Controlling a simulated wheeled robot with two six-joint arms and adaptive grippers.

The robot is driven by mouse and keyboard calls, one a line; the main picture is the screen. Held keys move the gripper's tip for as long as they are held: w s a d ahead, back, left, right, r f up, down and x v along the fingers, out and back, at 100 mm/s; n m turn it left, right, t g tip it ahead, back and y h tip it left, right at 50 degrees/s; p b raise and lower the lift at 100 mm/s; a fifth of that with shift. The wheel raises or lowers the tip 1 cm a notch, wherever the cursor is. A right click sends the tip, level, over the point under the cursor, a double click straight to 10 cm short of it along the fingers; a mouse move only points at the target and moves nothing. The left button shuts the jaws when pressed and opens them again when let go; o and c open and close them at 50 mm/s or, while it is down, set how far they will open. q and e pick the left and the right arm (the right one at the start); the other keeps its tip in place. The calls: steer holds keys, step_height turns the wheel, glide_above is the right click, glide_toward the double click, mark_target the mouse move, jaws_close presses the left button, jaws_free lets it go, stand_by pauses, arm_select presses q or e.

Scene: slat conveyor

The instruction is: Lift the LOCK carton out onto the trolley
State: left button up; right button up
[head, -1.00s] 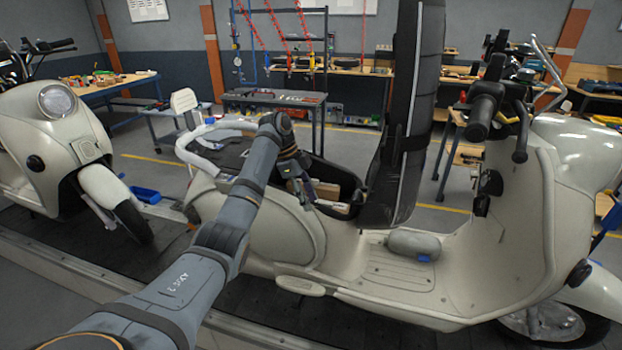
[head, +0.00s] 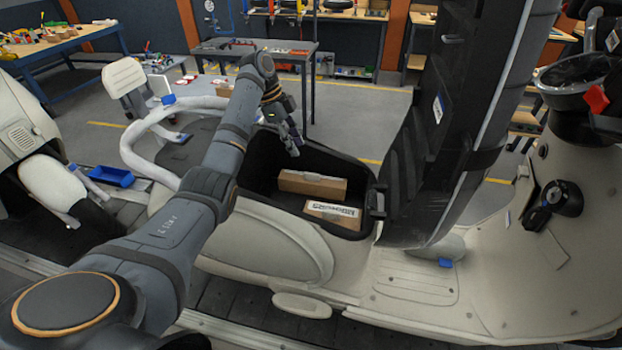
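Two brown cartons lie in the open black under-seat bin (head: 263,172) of the cream scooter. The rear one is a plain-sided carton (head: 312,187); the front one is a carton with a white printed label (head: 333,212). I cannot read LOCK on either. My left gripper (head: 291,146) is above the bin's far left edge, fingers pointing down, apart from both cartons. Nothing shows held in it, but its finger gap is unclear. A grey table-like trolley (head: 290,54) stands behind the scooter. My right gripper is not in view.
The raised black seat (head: 470,110) stands upright right of the bin. A pale curved grab rail (head: 135,150) is left of my arm. A blue tray (head: 111,176) lies at the left. Open floor (head: 365,115) separates scooter and benches.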

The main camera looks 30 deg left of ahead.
mark_target(310, 173)
arm_select(q)
steer(key=x, duration=0.5)
steer(key=shift+w+f, duration=0.15)
steer(key=shift+f, duration=0.1)
steer(key=shift+d+f+p, duration=0.75)
steer(key=shift+f+p, duration=0.05)
steer(key=shift+p, duration=0.35)
steer(key=x, duration=0.2)
steer(key=shift+f+p, duration=0.3)
steer(key=shift+f, duration=0.05)
steer(key=shift+w+d+f, duration=0.1)
steer(key=shift+f, duration=0.1)
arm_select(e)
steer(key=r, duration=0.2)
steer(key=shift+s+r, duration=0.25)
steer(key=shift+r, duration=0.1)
arm_select(q)
jaws_close()
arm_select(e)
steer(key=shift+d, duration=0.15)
